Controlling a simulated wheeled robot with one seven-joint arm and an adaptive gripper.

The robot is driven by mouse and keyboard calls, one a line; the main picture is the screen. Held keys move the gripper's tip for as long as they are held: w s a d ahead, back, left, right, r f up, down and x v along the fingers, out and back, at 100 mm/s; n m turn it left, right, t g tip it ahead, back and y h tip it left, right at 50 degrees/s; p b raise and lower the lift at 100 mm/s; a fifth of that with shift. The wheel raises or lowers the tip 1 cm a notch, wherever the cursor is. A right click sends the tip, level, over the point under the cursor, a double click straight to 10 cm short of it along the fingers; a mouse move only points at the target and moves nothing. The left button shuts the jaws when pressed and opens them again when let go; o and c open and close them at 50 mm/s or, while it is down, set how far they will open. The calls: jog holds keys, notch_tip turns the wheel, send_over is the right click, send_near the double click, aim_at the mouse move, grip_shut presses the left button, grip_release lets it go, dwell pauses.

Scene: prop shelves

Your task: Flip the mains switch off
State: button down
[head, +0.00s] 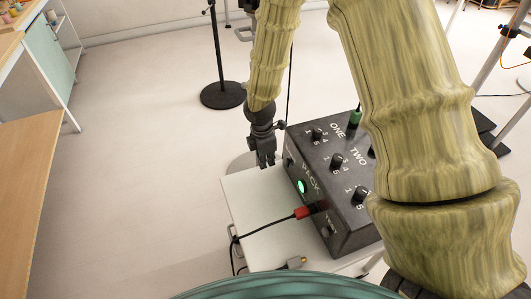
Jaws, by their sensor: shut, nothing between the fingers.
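A black power pack (340,200) stands on a white surface, its top marked ONE and TWO with numbered knobs. A lit green element (302,187) shows on its side face near the word PACK; it may be the mains switch, but I cannot read a label for it. My gripper (266,162) is shut and empty, pointing down just left of the pack's far corner. It looks apart from the green element. My arm hides the right part of the pack.
A stand base (222,95) is behind, a wooden table (25,190) at far left.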

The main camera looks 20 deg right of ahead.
aim_at(288, 163)
jog(key=shift+s+d+f, duration=0.1)
jog(key=shift+d+f, duration=0.3)
jog(key=shift+d, duration=0.3)
jog(key=shift+w+d+f, duration=0.1)
jog(key=shift+d+f, duration=0.3)
jog(key=shift+d, duration=0.25)
jog(key=shift+s+d+f, duration=0.1)
jog(key=shift+d+f, duration=0.3)
jog(key=shift+d, duration=0.3)
jog(key=shift+d+f+h, duration=0.1)
jog(key=shift+d+h, duration=0.05)
jog(key=shift+h, duration=0.15)
